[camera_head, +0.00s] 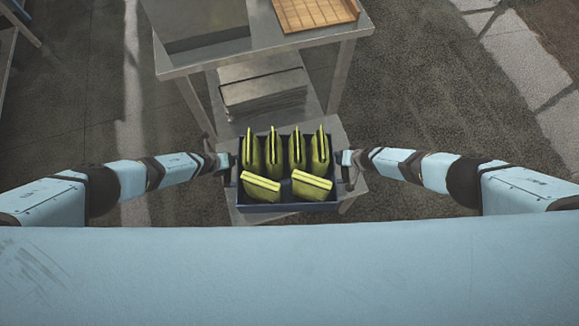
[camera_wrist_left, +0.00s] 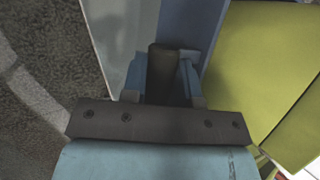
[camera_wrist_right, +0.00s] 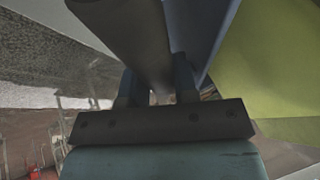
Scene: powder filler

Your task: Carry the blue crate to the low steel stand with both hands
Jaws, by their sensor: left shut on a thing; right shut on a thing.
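The blue crate (camera_head: 287,207) is in the middle of the head view, holding several yellow-green pouches (camera_head: 296,150). The low steel stand (camera_head: 332,128) shows behind and beside the crate, under it in the picture. I cannot tell whether the crate touches it. My left gripper (camera_head: 226,162) is shut at the crate's left side; the left wrist view shows a dark handle (camera_wrist_left: 164,72) between the fingers, by the crate wall. My right gripper (camera_head: 345,160) is shut at the right side, on a dark handle (camera_wrist_right: 135,35) in the right wrist view.
A taller steel table (camera_head: 262,48) stands just beyond, with a grey box (camera_head: 195,22) and an orange-brown tray (camera_head: 312,12) on it. Grey stacked boxes (camera_head: 262,92) lie on its lower level. Dark floor (camera_head: 430,110) is free to the right.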

